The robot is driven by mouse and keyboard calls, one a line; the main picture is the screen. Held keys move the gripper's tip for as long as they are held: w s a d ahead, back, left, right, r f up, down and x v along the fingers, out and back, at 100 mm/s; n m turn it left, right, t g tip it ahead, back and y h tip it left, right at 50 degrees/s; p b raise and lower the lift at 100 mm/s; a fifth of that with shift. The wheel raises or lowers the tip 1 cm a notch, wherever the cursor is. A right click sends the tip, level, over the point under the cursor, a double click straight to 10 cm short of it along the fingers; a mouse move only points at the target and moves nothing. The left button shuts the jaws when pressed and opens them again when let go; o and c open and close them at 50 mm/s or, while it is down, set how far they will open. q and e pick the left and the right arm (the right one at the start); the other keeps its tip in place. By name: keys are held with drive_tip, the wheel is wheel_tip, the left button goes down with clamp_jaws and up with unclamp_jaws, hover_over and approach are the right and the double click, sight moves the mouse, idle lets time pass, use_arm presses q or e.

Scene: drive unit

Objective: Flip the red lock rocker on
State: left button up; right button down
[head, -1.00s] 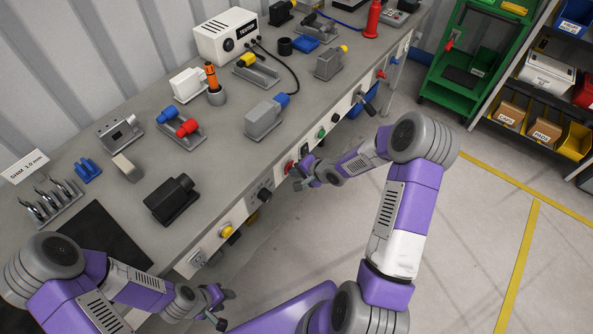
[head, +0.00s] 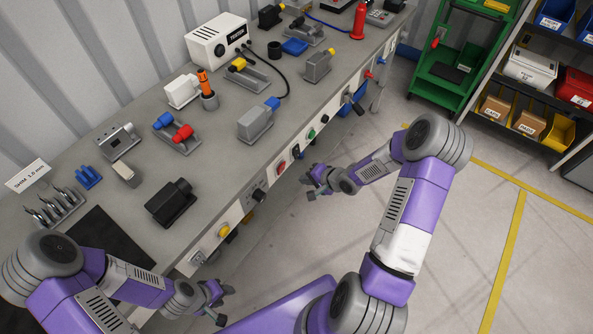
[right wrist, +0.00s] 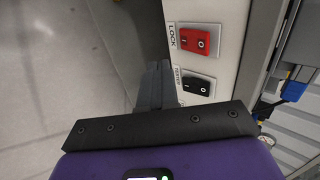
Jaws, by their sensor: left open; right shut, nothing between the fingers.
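I cannot tell which side is pressed in. It also shows as a small red spot in the head view (head: 281,167). My right gripper (right wrist: 160,70) is shut and empty, in front of the panel, beside the black tester rocker (right wrist: 196,85) and apart from the red one. The right gripper also shows in the head view (head: 309,187). My left gripper (head: 222,303) is open and empty at the bench's near left.
Connectors and fixtures crowd the grey bench top (head: 222,150). The floor right of the panel is clear.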

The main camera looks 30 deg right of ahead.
drive_tip(key=v, duration=0.2)
drive_tip(key=p+v, duration=0.1)
drive_tip(key=f+p+v, duration=0.1)
drive_tip(key=v, duration=0.1)
drive_tip(key=shift+s+d+r, duration=0.25)
drive_tip(key=shift+s+d, duration=0.1)
drive_tip(key=shift+s, duration=0.3)
drive_tip(key=s+a+f+n+g+y, duration=0.1)
drive_tip(key=s+a+f+n+g, duration=0.15)
drive_tip(key=a, duration=0.55)
drive_tip(key=s+a+f+n+g, duration=0.2)
drive_tip(key=a+f+n, duration=0.15)
drive_tip(key=a, duration=0.45)
drive_tip(key=s+a+f+n+g+h, duration=0.1)
drive_tip(key=s+a+f+n+g, duration=0.2)
drive_tip(key=s, duration=0.7)
drive_tip(key=a+n, duration=0.1)
drive_tip(key=a, duration=0.1)
drive_tip(key=shift+a+f, duration=0.15)
drive_tip(key=shift+a, duration=0.25)
